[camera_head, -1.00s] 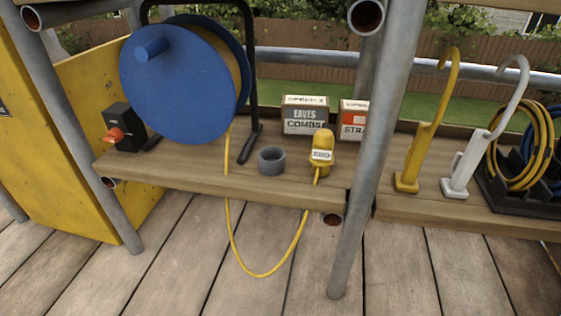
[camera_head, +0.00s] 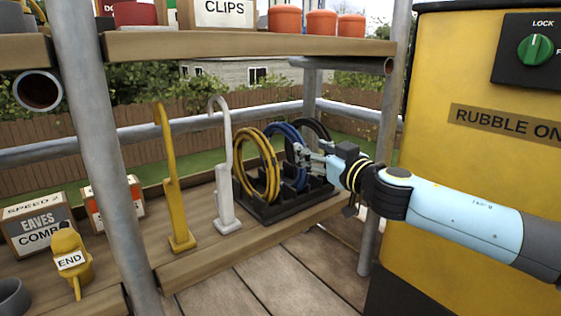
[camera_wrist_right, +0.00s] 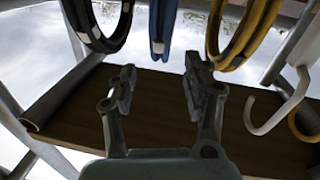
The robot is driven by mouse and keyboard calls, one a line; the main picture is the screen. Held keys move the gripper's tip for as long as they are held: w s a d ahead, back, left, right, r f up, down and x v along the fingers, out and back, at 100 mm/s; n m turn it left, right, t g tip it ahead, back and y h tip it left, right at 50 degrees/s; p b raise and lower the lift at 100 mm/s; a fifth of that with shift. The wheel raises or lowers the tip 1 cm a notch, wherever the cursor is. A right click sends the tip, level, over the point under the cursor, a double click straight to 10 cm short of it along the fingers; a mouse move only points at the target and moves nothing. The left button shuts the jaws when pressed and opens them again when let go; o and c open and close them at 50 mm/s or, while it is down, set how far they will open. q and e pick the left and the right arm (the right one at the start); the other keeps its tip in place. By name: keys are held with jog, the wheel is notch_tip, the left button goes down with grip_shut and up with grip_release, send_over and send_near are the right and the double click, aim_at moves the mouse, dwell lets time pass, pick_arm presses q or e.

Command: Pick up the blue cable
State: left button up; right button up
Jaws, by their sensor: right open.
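The blue cable (camera_head: 285,125) is a coil standing in a black rack (camera_head: 283,209) on the shelf, between a yellow coil (camera_head: 266,182) and a black coil (camera_head: 322,129). My right gripper (camera_head: 308,158) reaches in from the right at the blue coil and partly covers it. In the right wrist view the gripper (camera_wrist_right: 158,84) is open and empty. The blue cable (camera_wrist_right: 163,28) appears edge-on just beyond the gap between the fingertips, and contact is not visible. The black coil (camera_wrist_right: 97,25) is to its left and the yellow coil (camera_wrist_right: 243,35) to its right. My left gripper is not in view.
A white hook (camera_head: 224,190) and a yellow hook (camera_head: 176,210) stand left of the rack. A yellow cabinet (camera_head: 480,190) is at the right. An upper shelf (camera_head: 230,44) is above the coils, and a grey pole (camera_head: 100,150) stands at the left.

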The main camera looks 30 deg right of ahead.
aim_at(300, 141)
jog(key=w, duration=0.2)
jog(key=w+p, duration=0.1)
jog(key=w, duration=0.3)
jog(key=shift+d+r, duration=0.2)
jog(key=shift+r, duration=0.05)
jog(key=shift+w+f+p, duration=0.1)
jog(key=shift+w+p, duration=0.25)
jog(key=shift+w, duration=0.15)
jog(key=shift+f, duration=0.15)
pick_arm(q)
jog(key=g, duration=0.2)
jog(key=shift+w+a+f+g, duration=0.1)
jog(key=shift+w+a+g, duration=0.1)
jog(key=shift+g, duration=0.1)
pick_arm(e)
grip_shut()
jog(key=shift+w, duration=0.1)
